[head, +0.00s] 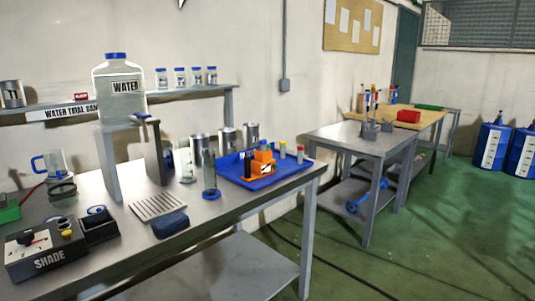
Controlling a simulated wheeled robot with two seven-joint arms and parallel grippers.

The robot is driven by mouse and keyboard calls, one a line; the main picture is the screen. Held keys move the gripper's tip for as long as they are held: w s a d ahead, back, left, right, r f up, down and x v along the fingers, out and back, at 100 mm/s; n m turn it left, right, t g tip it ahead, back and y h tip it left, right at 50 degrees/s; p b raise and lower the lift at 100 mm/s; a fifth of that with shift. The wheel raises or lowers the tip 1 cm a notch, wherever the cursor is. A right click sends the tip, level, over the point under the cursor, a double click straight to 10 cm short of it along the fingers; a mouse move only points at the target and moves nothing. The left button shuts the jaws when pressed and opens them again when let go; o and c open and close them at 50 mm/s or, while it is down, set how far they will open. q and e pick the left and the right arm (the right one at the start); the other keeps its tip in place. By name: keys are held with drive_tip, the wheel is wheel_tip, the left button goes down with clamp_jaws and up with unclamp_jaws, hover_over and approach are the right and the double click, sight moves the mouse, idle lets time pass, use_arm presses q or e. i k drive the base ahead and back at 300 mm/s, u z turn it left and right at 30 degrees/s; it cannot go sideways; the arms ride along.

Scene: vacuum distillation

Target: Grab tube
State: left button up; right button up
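Neither of my grippers shows in the head view. A clear upright glass tube (209,172) with a blue base stands on the near metal table (185,215), just left of the blue tray (285,171). The tray holds an orange block-like holder (263,164) with a dark upright piece at its left. A small tube-like vial with a red top (300,154) and another with a yellowish top (282,149) stand at the tray's back right. I cannot tell which of these is the task's tube.
A large water jug (121,95) stands on a raised metal stand (106,160). Several metal cups stand behind the tray. A second table (350,142) is to the right, with open green floor beyond.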

sight(263, 143)
drive_tip(key=z, duration=1.05)
drive_tip(key=i, duration=2.6)
drive_tip(key=u, duration=2.25)
